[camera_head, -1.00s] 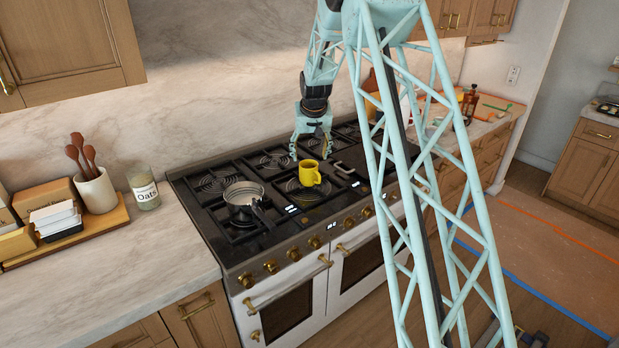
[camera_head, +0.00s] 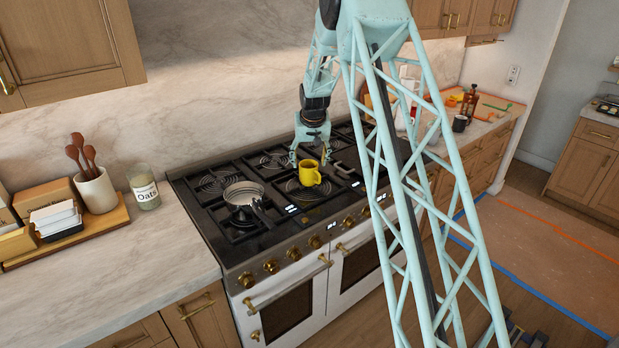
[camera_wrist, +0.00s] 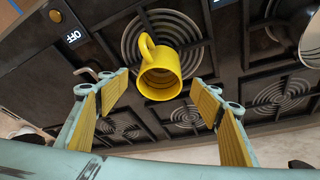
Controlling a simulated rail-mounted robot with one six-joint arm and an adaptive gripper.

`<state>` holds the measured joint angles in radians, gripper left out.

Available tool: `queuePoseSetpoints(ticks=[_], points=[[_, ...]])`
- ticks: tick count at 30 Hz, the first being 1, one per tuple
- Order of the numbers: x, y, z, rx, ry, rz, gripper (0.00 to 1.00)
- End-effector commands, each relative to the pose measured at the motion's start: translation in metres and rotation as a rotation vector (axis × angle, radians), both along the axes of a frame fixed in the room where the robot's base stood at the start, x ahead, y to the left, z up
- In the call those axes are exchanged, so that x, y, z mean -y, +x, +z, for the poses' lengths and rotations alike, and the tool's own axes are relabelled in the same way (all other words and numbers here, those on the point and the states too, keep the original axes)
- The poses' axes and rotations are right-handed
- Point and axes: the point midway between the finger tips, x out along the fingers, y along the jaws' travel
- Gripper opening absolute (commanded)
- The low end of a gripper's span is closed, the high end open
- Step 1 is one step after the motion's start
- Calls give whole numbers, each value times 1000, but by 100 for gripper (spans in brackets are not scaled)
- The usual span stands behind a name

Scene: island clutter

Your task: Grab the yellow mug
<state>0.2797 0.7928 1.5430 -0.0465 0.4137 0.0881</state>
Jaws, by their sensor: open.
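My gripper (camera_head: 309,161) is just behind and around the level of the mug in the head view. In the wrist view my gripper (camera_wrist: 160,100) is open, with one yellow-padded finger on each side and the mug lying ahead between them, a gap on both sides. I cannot tell the exact distance to the mug.
A metal pan (camera_head: 243,193) sits on the left front burner. A stove (camera_head: 240,250) with raised black grates lies under the mug. An oats jar (camera_head: 145,193) and a utensil crock (camera_head: 97,191) stand left on the counter.

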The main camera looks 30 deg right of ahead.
Motion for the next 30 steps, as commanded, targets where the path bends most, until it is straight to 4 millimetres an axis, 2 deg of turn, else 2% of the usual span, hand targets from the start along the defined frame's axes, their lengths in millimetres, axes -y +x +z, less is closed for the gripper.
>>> queuePoseSetpoints(ticks=[5, 18, 30], points=[[1, 3, -7, -1, 0, 0, 59], [5, 17, -40, -1, 0, 0, 59], [6, 19, -47, 0, 0, 0, 59]])
